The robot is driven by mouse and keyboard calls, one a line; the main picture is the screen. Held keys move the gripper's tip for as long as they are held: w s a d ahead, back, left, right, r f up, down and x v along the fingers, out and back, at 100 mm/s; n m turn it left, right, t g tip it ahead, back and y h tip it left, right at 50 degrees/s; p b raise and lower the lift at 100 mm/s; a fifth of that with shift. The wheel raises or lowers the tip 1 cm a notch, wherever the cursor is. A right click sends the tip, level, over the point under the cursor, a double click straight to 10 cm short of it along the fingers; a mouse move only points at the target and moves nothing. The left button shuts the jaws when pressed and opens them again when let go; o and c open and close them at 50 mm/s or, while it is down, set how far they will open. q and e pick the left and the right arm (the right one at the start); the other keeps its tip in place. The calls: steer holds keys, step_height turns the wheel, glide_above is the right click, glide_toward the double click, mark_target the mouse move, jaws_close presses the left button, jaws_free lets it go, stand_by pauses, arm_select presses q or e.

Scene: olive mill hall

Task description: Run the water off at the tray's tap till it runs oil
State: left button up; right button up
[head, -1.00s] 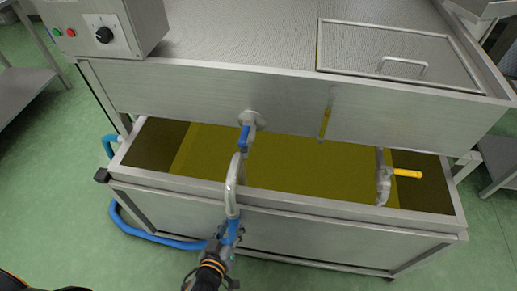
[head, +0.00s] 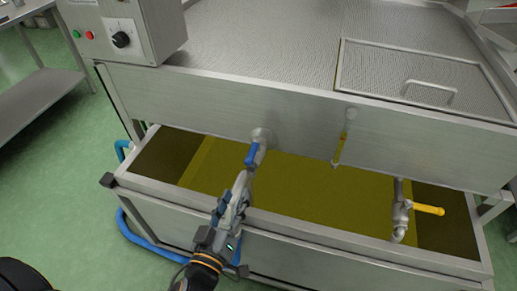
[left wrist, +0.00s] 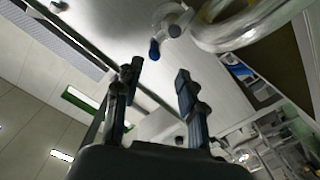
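The steel tray (head: 225,104) has a tap with a blue lever (head: 251,154) at the middle of its front wall. The lever hangs down at a slant. My left gripper (head: 243,182) is just below the lever and covers much of the tap's curved spout. In the left wrist view the gripper (left wrist: 158,74) is open and empty, with the blue lever (left wrist: 154,50) just beyond the fingertips and the metal spout (left wrist: 245,28) to the right. Whether anything runs from the spout is hidden. My right gripper is not in view.
Below stands an open steel tank (head: 330,228) showing olive-yellow inside. A second tap with a yellow handle (head: 428,210) is at its right. A sight tube (head: 343,140) is on the tray's front. A control box (head: 120,30) stands at the upper left, a blue hose (head: 135,235) below.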

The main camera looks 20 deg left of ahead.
mark_target(250, 155)
arm_select(q)
steer(key=w+p, duration=0.1)
steer(key=w, duration=0.3)
steer(key=w+r+p, duration=0.1)
steer(key=w, duration=0.3)
steer(key=w+p, duration=0.1)
steer(key=w, duration=0.3)
steer(key=shift+w+d+r, duration=0.15)
steer(key=shift+w+r, duration=0.05)
steer(key=shift+w, duration=0.15)
steer(key=shift+w+p, duration=0.3)
steer(key=shift+w, duration=0.4)
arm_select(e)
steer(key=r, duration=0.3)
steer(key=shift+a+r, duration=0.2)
arm_select(q)
steer(key=shift+c, duration=0.4)
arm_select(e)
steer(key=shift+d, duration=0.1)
arm_select(q)
jaws_close()
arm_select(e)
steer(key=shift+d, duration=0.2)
